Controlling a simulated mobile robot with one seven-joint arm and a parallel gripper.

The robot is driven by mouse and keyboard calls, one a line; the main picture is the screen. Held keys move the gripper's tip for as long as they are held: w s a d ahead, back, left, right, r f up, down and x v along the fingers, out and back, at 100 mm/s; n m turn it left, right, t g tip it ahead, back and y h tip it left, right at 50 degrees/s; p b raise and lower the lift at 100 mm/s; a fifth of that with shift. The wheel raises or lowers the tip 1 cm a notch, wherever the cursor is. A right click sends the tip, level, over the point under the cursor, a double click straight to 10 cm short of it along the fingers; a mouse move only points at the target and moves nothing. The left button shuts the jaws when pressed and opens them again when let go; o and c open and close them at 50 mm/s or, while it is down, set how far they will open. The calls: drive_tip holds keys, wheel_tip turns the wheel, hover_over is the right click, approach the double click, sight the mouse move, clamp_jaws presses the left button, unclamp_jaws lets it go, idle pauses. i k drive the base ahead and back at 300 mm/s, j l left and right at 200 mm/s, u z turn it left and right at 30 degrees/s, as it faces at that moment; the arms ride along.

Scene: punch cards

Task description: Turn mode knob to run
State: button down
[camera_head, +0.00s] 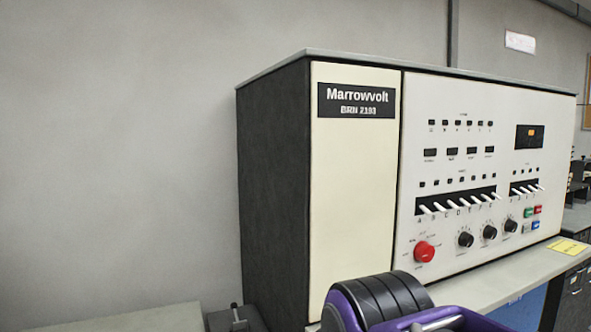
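A cream machine panel (440,150) with a "Marrowvolt" nameplate faces me in the head view. Low on it is a large red knob (424,252) with tiny markings around it. To its right are three black knobs, the left one (465,239), the middle one (490,232) and the right one (511,226). The labels are too small to read, so I cannot tell which knob is the mode knob or where each one points. My purple and black arm shows at the bottom, below and left of the red knob; its gripper fingers are not visible.
Above the knobs is a row of white toggle switches (455,203). Several small coloured buttons (533,212) are at the right. A grey ledge (500,280) runs under the panel, with a yellow note (567,246) on it. A plain wall is at the left.

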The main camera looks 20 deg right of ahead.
sight(424, 252)
drive_tip(key=j+z, duration=0.1)
drive_tip(key=z, duration=1.7)
